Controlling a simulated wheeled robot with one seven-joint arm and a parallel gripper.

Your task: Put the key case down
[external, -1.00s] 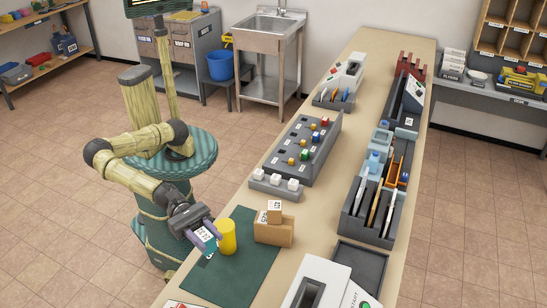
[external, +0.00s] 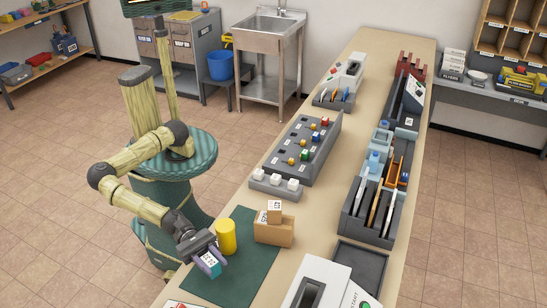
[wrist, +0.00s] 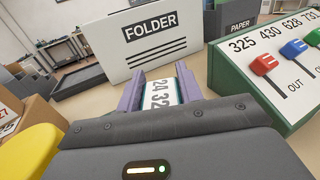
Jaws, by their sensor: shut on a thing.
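The key case (external: 211,265) is a small white piece with printed numbers and teal edges. My gripper (external: 208,263) is shut on it, with a purple finger on each side. I cannot tell whether the case touches the mat. In the wrist view, the case (wrist: 161,92) shows between the two fingers (wrist: 160,88), its number face partly visible and its lower part hidden by the gripper body.
A yellow cylinder (external: 226,238) stands close beside my gripper. A cardboard box (external: 274,232) is behind it. In the wrist view, a white folder box (wrist: 150,40) and a green-edged slider panel (wrist: 268,75) stand ahead. The mat's middle is clear.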

